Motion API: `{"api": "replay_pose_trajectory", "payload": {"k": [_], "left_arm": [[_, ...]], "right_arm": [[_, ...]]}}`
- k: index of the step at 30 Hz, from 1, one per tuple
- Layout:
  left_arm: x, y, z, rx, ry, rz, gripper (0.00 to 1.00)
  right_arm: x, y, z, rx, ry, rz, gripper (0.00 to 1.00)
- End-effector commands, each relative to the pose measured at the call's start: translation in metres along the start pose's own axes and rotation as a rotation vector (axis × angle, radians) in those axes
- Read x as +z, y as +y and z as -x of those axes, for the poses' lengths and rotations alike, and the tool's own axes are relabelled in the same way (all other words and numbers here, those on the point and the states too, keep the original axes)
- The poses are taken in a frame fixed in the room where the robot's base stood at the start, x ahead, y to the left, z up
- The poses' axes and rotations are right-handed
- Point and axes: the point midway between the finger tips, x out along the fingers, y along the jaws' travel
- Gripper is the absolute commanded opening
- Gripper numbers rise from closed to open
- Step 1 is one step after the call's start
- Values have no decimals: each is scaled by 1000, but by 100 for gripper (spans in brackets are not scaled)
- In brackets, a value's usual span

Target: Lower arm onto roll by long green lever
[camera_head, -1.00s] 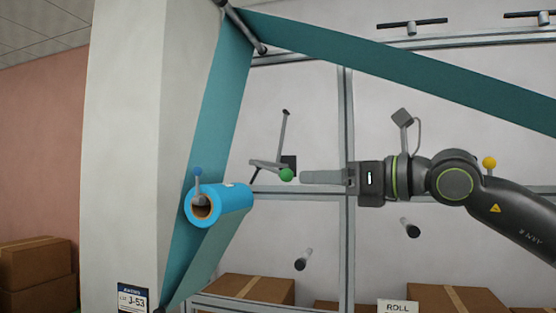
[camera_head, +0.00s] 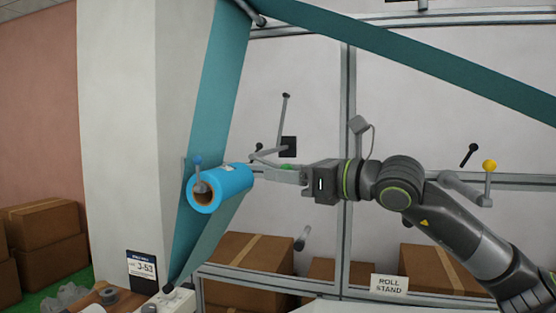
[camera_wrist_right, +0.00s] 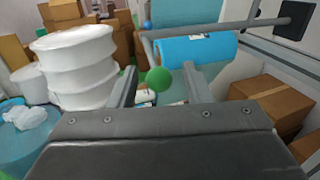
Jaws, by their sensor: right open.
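The blue roll (camera_head: 232,182) lies on its spindle with teal film around it, left of my right gripper (camera_head: 268,172). It also shows in the right wrist view (camera_wrist_right: 205,47). The green lever knob (camera_head: 285,167) is partly hidden by my fingers in the head view. In the right wrist view the green knob (camera_wrist_right: 158,78) sits between the two open fingers (camera_wrist_right: 160,70), with visible gaps on both sides. The grey arm (camera_head: 268,153) runs from a black block (camera_head: 288,146) and appears above the roll. My left gripper is not in view.
A blue-knobbed lever (camera_head: 197,160) stands at the roll's front end. A yellow-knobbed lever (camera_head: 489,166) is at the right. Metal frame posts (camera_head: 347,120) stand behind. White rolls (camera_wrist_right: 75,65) and cardboard boxes (camera_wrist_right: 270,100) flank the wrist view.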

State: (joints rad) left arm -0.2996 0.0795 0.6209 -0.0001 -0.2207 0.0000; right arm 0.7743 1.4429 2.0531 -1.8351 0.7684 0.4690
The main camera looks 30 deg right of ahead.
Motion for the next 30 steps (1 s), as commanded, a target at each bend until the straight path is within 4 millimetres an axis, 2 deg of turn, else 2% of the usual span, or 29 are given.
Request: {"api": "replay_pose_trajectory", "payload": {"k": [1, 9, 21, 23, 30], "left_arm": [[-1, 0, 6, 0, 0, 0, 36], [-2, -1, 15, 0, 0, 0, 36], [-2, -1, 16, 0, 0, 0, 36], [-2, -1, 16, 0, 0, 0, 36], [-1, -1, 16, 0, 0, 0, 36]], "right_arm": [[3, 0, -4, 4, -3, -3, 44], [2, 1, -18, 2, -1, -2, 44], [0, 1, -21, 0, 1, 0, 44], [0, 1, -21, 0, 1, 0, 39], [0, 1, -21, 0, 0, 0, 8]]}}
